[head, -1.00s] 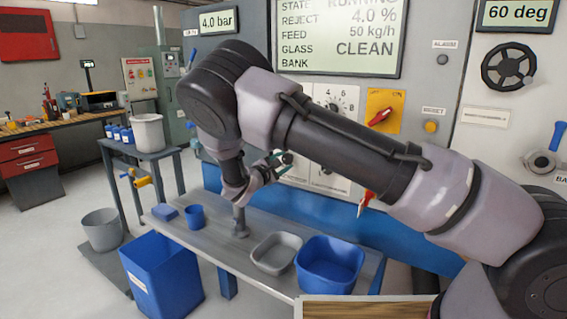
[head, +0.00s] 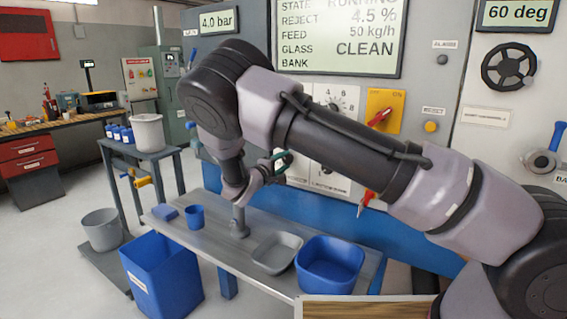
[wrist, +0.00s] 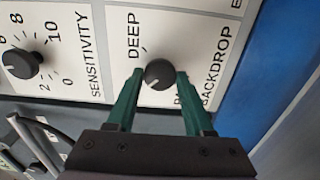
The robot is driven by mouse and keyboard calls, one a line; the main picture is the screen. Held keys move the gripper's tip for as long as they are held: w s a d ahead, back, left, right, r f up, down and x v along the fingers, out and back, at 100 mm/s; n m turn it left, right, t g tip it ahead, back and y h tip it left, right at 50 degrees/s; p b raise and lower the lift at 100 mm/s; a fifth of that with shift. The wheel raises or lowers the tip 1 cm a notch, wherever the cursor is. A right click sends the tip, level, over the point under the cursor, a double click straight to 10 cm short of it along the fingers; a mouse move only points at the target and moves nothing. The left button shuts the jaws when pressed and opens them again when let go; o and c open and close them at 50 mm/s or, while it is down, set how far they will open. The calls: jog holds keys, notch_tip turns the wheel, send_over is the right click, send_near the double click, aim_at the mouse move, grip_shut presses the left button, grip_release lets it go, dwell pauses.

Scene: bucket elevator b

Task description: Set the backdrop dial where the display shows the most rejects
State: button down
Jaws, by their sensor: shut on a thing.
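The backdrop dial (wrist: 160,74) is a round black knob on a white plate, with "DEEP" printed beside it and another label partly hidden by a finger. A pale mark on the knob points to the lower left in the wrist view. My gripper (wrist: 160,76) is shut on the knob, one green finger on each side. In the head view my gripper (head: 284,161) is at the panel, and my arm hides most of the dial area. The display (head: 340,35) reads REJECT 4.5 %, FEED 50 kg/h, GLASS CLEAN; the top line is cut off.
The sensitivity dial (wrist: 22,64) sits left of the backdrop dial. A red switch on a yellow plate (head: 384,98) and a yellow button (head: 431,126) are to the right. Below is a bench (head: 215,262) with a grey tray (head: 277,253) and a blue tub (head: 330,264).

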jog(key=shift+f, duration=0.1)
dwell(0.3)
jog(key=shift+c, duration=1.4)
grip_release()
jog(key=v, duration=1.1)
